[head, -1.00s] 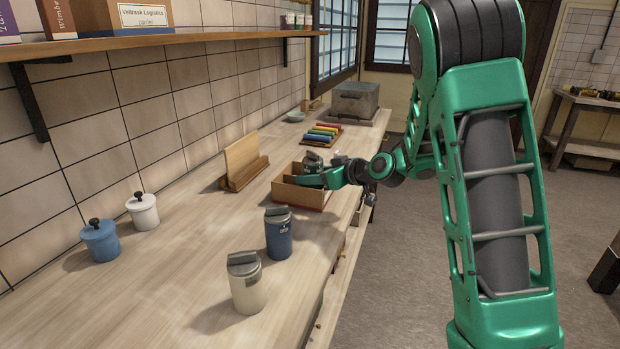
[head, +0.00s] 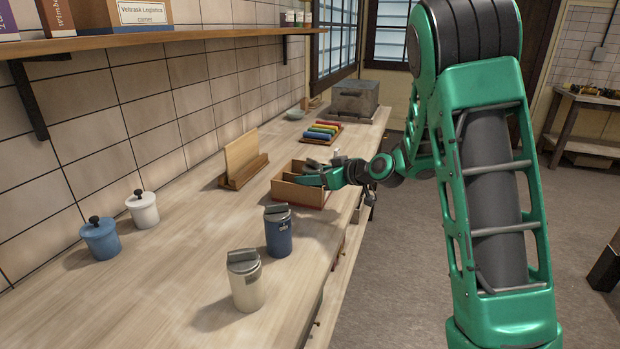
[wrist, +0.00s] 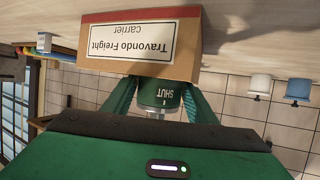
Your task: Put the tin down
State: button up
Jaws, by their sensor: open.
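A green tin with a pale band and the word SHUT (wrist: 163,97) shows between my fingers in the wrist view, which is upside down. The tin pokes above the rim of an open brown box, the carrier (wrist: 195,50), labelled Travondo Freight; its lower part is hidden behind the box wall. In the head view the carrier (head: 298,196) sits on the counter near its right edge. My gripper (head: 318,179) reaches into it from the right. In the wrist view my gripper (wrist: 160,100) is open, with one finger on each side of the tin. Whether they touch cannot be told.
On the counter (head: 160,270), a dark blue canister (head: 278,235) and a cream canister (head: 246,285) stand in front of the carrier. A wooden stand (head: 243,165) is to its left, and colored rollers (head: 322,131) lie behind. Blue (head: 101,240) and white (head: 143,212) lidded jars stand near the wall.

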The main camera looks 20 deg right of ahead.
jog(key=v, duration=1.2)
jog(key=shift+r, duration=0.4)
jog(key=s+d+f+m+g+h, duration=0.2)
jog(key=s+d+m+g, duration=0.1)
jog(key=s, duration=1)
jog(key=s+d+f+m+g+h, duration=0.2)
jog(key=s+d+m+g, duration=0.2)
jog(key=s, duration=0.9)
jog(key=s+d+f+m+g+h, duration=0.2)
jog(key=s+d+m+g+h, duration=0.1)
jog(key=s, duration=1)
jog(key=d+m+g, duration=0.1)
jog(key=m, duration=0.1)
jog(key=shift+f+m+g, duration=0.3)
jog(key=shift+m, duration=0.1)
jog(key=shift+s, duration=0.1)
